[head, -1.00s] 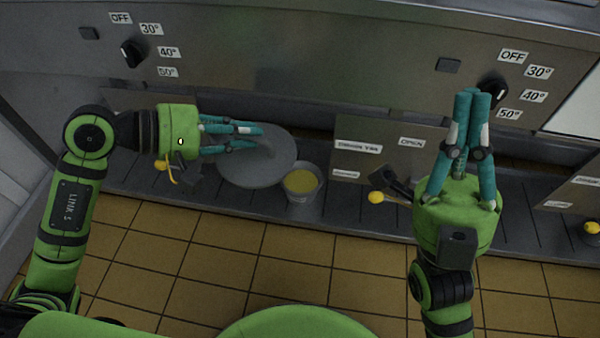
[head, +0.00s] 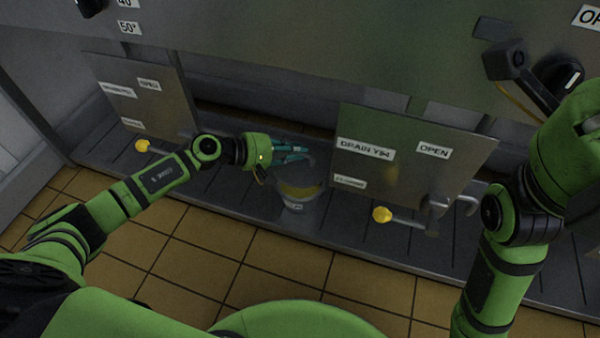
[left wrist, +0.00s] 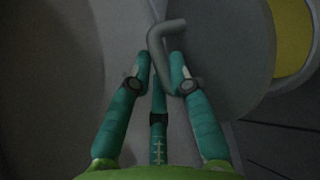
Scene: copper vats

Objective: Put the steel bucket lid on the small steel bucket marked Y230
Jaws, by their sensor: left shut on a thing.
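The small steel bucket (head: 305,212) stands on the grey floor strip below the vats, with yellow contents (head: 298,191) and a white label too small to read. My left gripper (head: 306,152) is just behind and above it. The left wrist view shows its fingers (left wrist: 162,62) shut on the bent grey handle (left wrist: 156,45) of the round steel lid (left wrist: 225,50). The lid is beside the bucket's yellow contents (left wrist: 292,38) there, leaving them largely uncovered. In the head view the lid is dark and hard to make out. My right gripper is beyond the right edge.
A steel panel marked DRAIN (head: 400,165) stands right of the bucket, with a yellow-knobbed lever (head: 382,214) in front. Another panel (head: 140,95) and yellow knob (head: 142,146) are at left. The tiled floor (head: 230,265) in front is clear.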

